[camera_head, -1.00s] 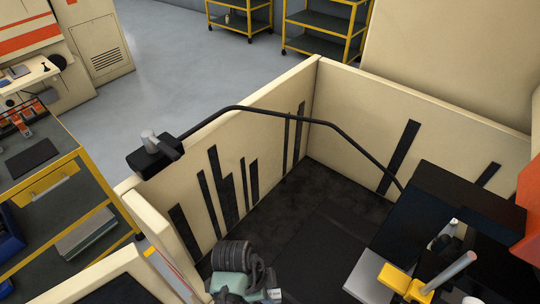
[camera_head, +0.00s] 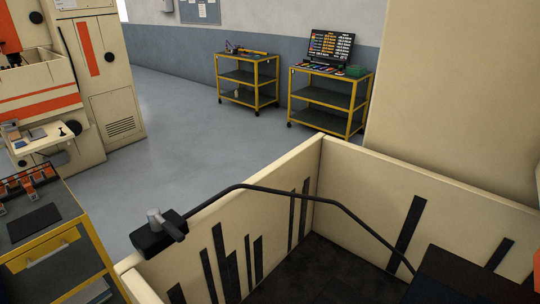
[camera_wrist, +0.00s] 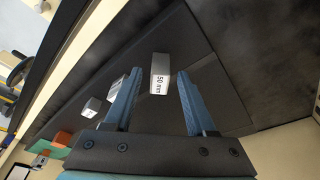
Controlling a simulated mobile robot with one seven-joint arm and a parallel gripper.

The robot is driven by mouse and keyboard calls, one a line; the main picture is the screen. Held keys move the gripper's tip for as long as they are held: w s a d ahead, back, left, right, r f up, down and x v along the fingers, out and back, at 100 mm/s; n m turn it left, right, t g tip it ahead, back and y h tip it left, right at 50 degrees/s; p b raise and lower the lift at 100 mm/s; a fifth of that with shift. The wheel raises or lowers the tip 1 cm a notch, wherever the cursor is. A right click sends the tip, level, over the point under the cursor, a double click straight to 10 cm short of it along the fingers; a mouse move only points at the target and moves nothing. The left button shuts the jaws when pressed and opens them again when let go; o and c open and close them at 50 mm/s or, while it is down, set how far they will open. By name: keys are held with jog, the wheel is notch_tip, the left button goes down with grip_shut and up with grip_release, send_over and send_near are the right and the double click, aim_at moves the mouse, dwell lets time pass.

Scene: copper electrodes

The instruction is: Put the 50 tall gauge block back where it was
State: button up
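The 50 gauge block (camera_wrist: 160,76) is a grey block with a white "50 mm" label in the wrist view. It is on a dark flat surface, in line with the space between my fingertips. My gripper (camera_wrist: 160,72) has its two blue fingers spread, with a visible gap on each side of the block. How far the block is beyond the fingertips is hard to tell. Two other grey blocks, one (camera_wrist: 116,83) partly behind the left finger and one (camera_wrist: 91,107) farther left, are on the same surface. Neither my gripper nor the 50 block can be made out in the head view.
An orange piece (camera_wrist: 63,138) and a green piece (camera_wrist: 50,149) lie at the wrist view's lower left. In the head view, a cream-walled enclosure (camera_head: 400,215) with a bent black rod (camera_head: 290,193) fills the front. Yellow-framed carts (camera_head: 247,80) stand farther back across open grey floor.

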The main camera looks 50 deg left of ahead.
jog(key=v, duration=1.2)
jog(key=shift+r+b, duration=0.2)
jog(key=shift+b, duration=0.1)
